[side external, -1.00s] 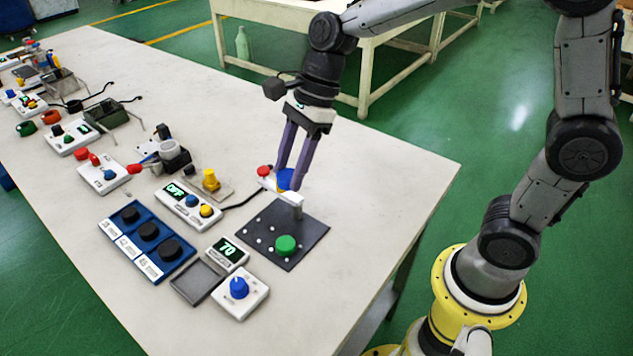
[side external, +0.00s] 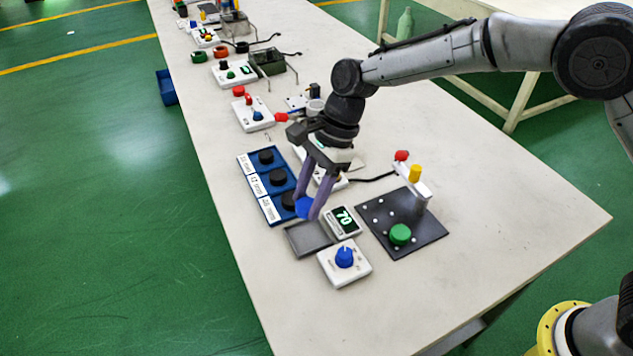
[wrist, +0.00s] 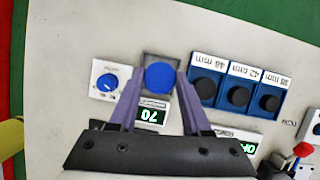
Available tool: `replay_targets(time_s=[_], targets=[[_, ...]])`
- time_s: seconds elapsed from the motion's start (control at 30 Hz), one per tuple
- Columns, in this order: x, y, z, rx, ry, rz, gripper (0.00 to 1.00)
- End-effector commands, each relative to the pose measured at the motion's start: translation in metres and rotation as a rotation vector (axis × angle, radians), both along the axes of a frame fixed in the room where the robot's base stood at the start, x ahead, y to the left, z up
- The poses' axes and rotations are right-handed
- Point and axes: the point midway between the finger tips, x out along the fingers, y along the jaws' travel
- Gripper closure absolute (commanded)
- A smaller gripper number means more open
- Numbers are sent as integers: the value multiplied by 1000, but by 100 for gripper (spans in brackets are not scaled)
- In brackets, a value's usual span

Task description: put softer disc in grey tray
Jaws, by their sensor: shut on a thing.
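A blue disc (side external: 305,208) is held between the purple fingers of my gripper (side external: 312,204), which is shut on it. In the wrist view the disc (wrist: 159,77) shows between the fingertips and covers much of the grey tray (wrist: 147,58). In the side view the grey tray (side external: 309,240) is a shallow square on the table, just below the disc in the picture. The disc appears to be above the tray's far side; the exact height is hard to tell.
A blue rack (side external: 246,164) with black discs stands beside the tray. A display reading 70 (side external: 344,221) and a white box with a blue knob (side external: 345,262) are close by. A dark plate (side external: 425,236) bears a green button (side external: 400,234) and a post.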

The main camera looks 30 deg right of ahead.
Motion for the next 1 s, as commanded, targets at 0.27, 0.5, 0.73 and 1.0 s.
replay_targets(time_s=[0.27, 0.5, 0.73, 1.0], targets=[[0, -1, -30, -1, 2, -1, 100], [0, -1, -55, -1, 2, -1, 100], [0, -1, -70, -1, 1, -2, 100], [0, -1, -74, -1, 0, -1, 100]])
